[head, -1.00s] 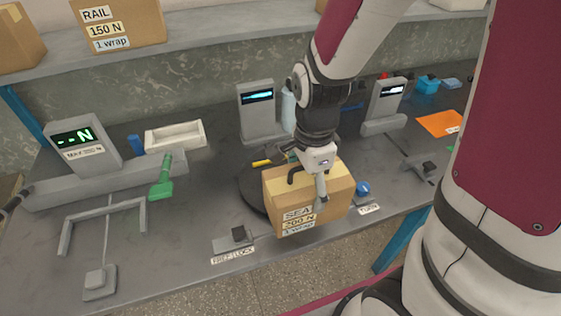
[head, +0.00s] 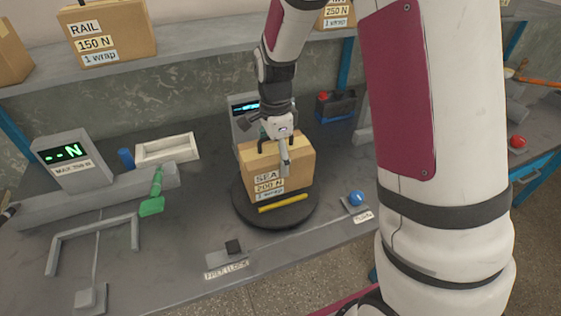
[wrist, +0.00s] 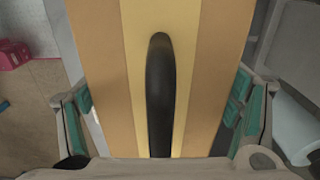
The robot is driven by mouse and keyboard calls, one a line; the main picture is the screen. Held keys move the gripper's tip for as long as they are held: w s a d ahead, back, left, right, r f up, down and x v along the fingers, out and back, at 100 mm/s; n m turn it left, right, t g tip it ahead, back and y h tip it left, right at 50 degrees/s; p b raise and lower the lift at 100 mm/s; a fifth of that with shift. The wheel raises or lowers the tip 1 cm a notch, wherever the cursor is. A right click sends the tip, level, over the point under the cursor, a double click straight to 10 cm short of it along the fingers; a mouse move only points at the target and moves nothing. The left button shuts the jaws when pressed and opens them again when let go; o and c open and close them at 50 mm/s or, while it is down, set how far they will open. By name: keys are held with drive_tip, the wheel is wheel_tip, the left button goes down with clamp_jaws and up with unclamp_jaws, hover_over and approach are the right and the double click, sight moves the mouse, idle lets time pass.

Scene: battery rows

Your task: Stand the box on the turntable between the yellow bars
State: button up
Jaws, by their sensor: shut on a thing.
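The cardboard box (head: 302,162), labelled SEA 200 N 1 wrap, is upright over the dark round turntable (head: 305,215). One yellow bar (head: 283,203) lies on the turntable just in front of the box's labelled face. The other bar is hidden behind the box. I cannot tell whether the box's bottom touches the turntable. My gripper (head: 277,152) is above the box with its fingers down its sides, shut on it. In the wrist view the box's top (wrist: 112,60) with a pale tape strip and black handle (wrist: 160,95) fills the space between the teal finger pads.
A grey display (head: 242,105) stands close behind the box. A green-handled lever (head: 153,205) and white tray (head: 168,149) are on the left.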

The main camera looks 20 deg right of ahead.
drive_tip(key=shift+w+r, duration=0.1)
drive_tip(key=shift+w, duration=0.3)
drive_tip(key=shift+w+f, duration=0.15)
drive_tip(key=shift+f, duration=1.65)
drive_tip(key=shift+f, duration=0.1)
drive_tip(key=o, duration=1.9)
drive_tip(key=shift+f, duration=0.1)
